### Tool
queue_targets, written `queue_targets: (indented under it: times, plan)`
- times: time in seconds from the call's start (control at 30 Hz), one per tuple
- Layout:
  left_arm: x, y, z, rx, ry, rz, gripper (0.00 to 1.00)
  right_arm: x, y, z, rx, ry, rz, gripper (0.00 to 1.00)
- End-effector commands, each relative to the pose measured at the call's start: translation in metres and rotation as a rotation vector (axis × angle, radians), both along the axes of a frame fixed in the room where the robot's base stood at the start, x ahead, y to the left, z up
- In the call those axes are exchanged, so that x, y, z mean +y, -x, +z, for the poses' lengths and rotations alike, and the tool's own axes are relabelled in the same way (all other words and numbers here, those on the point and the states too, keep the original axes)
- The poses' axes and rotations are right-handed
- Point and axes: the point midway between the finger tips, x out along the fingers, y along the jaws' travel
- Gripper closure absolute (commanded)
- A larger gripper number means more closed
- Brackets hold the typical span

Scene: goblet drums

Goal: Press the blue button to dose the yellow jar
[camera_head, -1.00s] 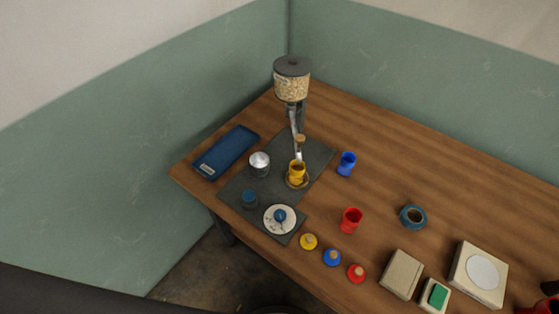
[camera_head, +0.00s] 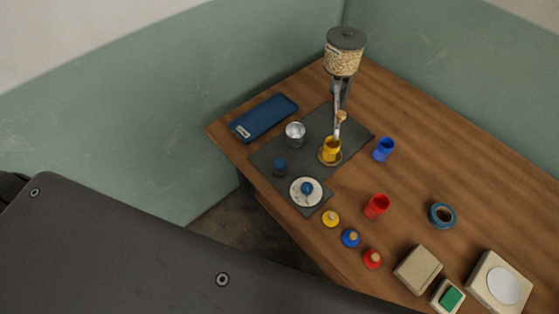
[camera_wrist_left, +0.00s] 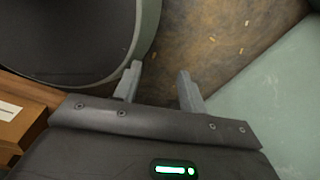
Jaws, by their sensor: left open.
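The yellow jar (camera_head: 331,149) stands upright on a small round dish (camera_head: 328,161) under the chute of a dispenser (camera_head: 344,52) full of pale grains. Two blue parts could be the button: a small blue round piece (camera_head: 280,166) on the dark mat and a blue knob (camera_head: 307,188) on a white dial (camera_head: 302,199). I cannot tell which it is. My left gripper (camera_wrist_left: 160,72) is open and empty, pointing at the floor in the left wrist view, away from these things. It is not seen in the head view, nor is my right gripper.
Blue jar (camera_head: 384,150), red jar (camera_head: 376,206), tape roll (camera_head: 442,215), several lids and beige boxes (camera_head: 418,270) stand on the table (camera_head: 450,160). Walls close in behind and left.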

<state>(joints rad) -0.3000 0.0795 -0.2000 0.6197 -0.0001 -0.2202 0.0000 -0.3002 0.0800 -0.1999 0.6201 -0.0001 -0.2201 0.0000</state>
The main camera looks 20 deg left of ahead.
Motion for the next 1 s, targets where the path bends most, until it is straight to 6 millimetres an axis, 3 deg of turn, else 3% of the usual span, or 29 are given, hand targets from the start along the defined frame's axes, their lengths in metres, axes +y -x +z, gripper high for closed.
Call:
queue_targets:
  times: [0.03,0.3,1.0]
  plan:
    - [0.0001,0.0001,0.0,0.0,0.0,0.0,0.65,0.0,0.0,0.0,0.0,0.0,0.0,0.64]
    - [0.0001,0.0,0.0,0.0,0.0,0.0,1.0,0.0,0.0,0.0,0.0,0.0,0.0,0.64]
    - [0.0003,-0.0003,0.0,0.0,0.0,0.0,1.0,0.0,-0.0001,0.0,0.0,0.0,0.0,0.64]
